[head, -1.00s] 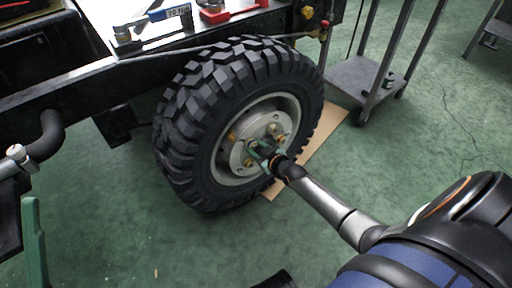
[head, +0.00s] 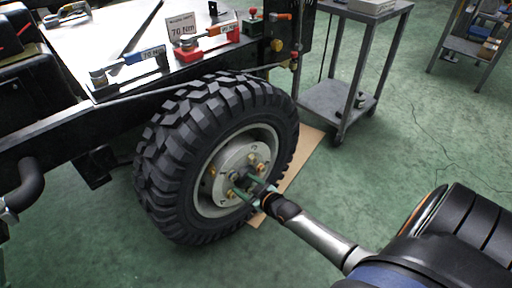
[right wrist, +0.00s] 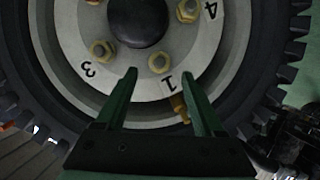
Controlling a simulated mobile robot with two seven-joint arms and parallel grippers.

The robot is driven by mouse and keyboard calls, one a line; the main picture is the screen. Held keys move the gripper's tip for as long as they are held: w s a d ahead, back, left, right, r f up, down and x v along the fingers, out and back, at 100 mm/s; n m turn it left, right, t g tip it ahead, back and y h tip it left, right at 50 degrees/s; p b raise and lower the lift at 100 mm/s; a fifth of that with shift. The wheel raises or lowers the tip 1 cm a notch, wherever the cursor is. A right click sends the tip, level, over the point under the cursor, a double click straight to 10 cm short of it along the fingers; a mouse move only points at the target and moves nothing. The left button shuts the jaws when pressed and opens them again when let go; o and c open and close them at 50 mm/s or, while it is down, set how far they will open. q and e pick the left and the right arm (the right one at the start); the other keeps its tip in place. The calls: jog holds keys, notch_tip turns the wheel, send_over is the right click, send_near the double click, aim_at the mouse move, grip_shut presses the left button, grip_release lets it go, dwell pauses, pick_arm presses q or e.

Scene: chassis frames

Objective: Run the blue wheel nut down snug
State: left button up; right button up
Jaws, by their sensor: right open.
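The black-tyred wheel (head: 158,180) stands upright on the vehicle, with a pale hub (head: 232,158) carrying several gold nuts. My right gripper (head: 246,187) is open in front of the lower part of the hub. In the right wrist view, its green fingers (right wrist: 158,85) are spread below a gold nut (right wrist: 160,62) beside the number 1, with nothing held between them. Another gold nut (right wrist: 103,50) is beside the number 3, and one (right wrist: 187,10) is near the 4. An orange-gold piece (right wrist: 180,108) shows beside the right finger. I cannot make out a blue nut. My left gripper is out of view.
A grey cart (head: 335,100) stands behind the wheel. Cardboard (head: 300,155) lies beside the wheel.

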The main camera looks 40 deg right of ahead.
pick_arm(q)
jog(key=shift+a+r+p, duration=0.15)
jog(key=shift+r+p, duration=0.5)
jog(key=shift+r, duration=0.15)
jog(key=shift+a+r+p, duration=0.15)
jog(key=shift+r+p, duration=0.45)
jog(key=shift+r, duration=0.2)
pick_arm(e)
jog(key=v, duration=0.7)
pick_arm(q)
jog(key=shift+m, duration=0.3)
pick_arm(e)
jog(key=shift+r, duration=0.1)
